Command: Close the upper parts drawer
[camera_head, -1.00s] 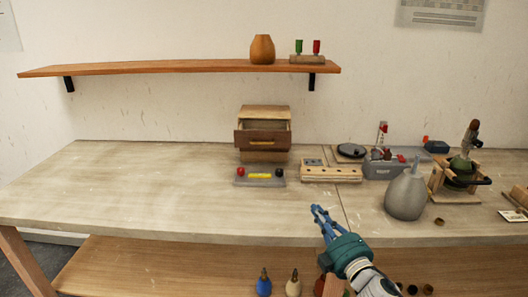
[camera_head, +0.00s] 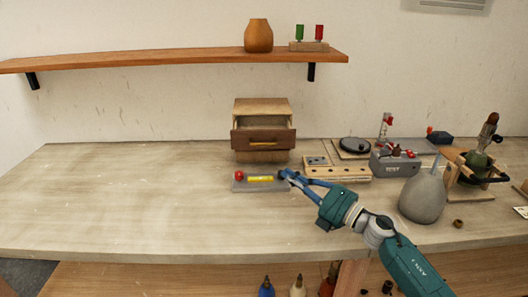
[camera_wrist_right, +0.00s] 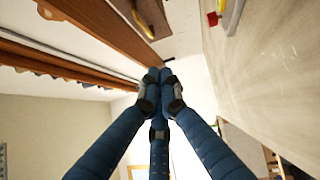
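The small wooden parts cabinet (camera_head: 262,104) stands at the back of the table. Its upper drawer (camera_head: 243,136) is pulled out, with a dark front, a yellow handle and its inside showing. In the right wrist view the dark drawer front (camera_wrist_right: 128,12) with its yellow handle shows at the top, beyond the fingertips. My right gripper (camera_head: 285,174) is in front of and below the drawer, by the right end of the strip with the yellow bar. Its blue fingers come together at the tips (camera_wrist_right: 159,74), with nothing seen between them. My left gripper is not in view.
A strip with a red knob and yellow bar (camera_head: 262,178) lies before the cabinet. A wooden block with holes (camera_head: 338,173), a grey box (camera_head: 394,165) and a grey vase (camera_head: 422,200) stand to the right. A wall shelf (camera_head: 170,60) hangs above. The table's left is clear.

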